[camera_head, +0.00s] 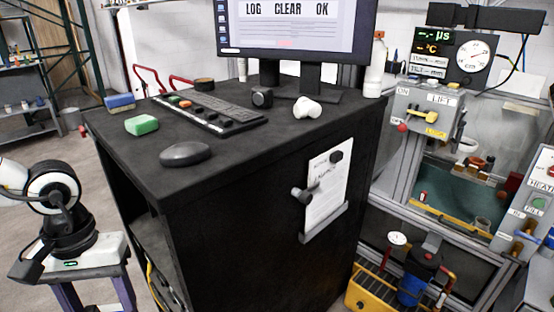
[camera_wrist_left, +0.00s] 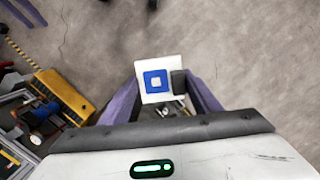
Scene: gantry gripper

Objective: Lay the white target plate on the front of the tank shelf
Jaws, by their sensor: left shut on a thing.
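The white target plate (camera_wrist_left: 172,64) shows in the left wrist view, a white square with a blue square and a white centre, plus a dark block at its right. My left gripper (camera_wrist_left: 163,84) has its purple fingers on either side of the plate, shut on it over the grey floor.
A black cabinet (camera_head: 260,235) stands between my left gripper and the tank, with a keyboard (camera_head: 210,115), monitor (camera_head: 297,28) and small items on top. A yellow crate (camera_head: 372,296) stands below the tank.

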